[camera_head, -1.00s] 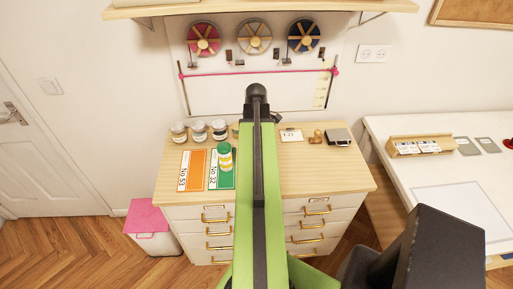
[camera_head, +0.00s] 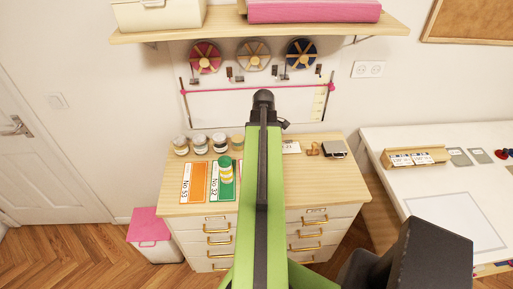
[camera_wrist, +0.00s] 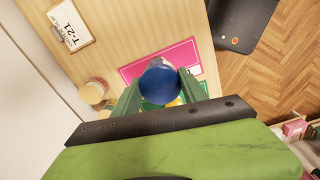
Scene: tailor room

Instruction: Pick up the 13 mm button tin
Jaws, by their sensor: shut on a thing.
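My gripper (camera_wrist: 160,84) is shut on a round blue-topped thing (camera_wrist: 160,80), seen from above in the wrist view, with a green finger on each side. It looks like a tin, but I can read no size on it. It is over the cabinet top; any gap below it is hard to judge. In the head view my arm hides the gripper and the held thing. Several small tins or jars (camera_head: 200,145) stand along the back left of the cabinet top; their labels are too small to read.
A pink card (camera_wrist: 135,70) lies near the held thing. A T-21 card (camera_wrist: 70,24), a stamp (camera_head: 312,149) and a dark box (camera_head: 334,149) lie rightward.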

